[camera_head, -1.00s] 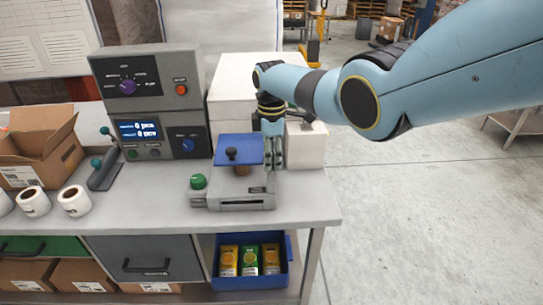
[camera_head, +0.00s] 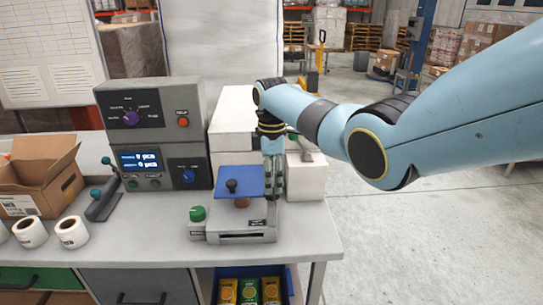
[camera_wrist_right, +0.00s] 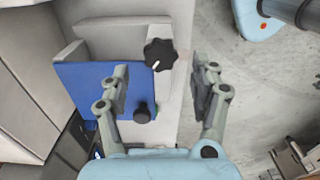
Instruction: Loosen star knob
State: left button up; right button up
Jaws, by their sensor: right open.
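A black star knob (camera_wrist_right: 160,54) with a white mark shows in the right wrist view. It lies between the lines of my right gripper's fingers, a little beyond the tips. My right gripper (camera_wrist_right: 158,80) is open and empty, one finger over the blue plate and one to the knob's right. In the head view my right gripper (camera_head: 273,190) points down at the right edge of the blue plate (camera_head: 250,178) on the grey device. I cannot make out the star knob there. My left gripper is not in view.
A small round black knob (camera_head: 231,186) stands on the blue plate. A green knob (camera_head: 197,214) is at the device's left. A control box (camera_head: 155,135) and white boxes (camera_head: 306,176) stand behind. Paper rolls (camera_head: 72,231) and an open carton (camera_head: 40,180) are at left.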

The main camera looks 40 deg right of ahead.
notch_tip(320, 180, up, 8)
dwell(0.6)
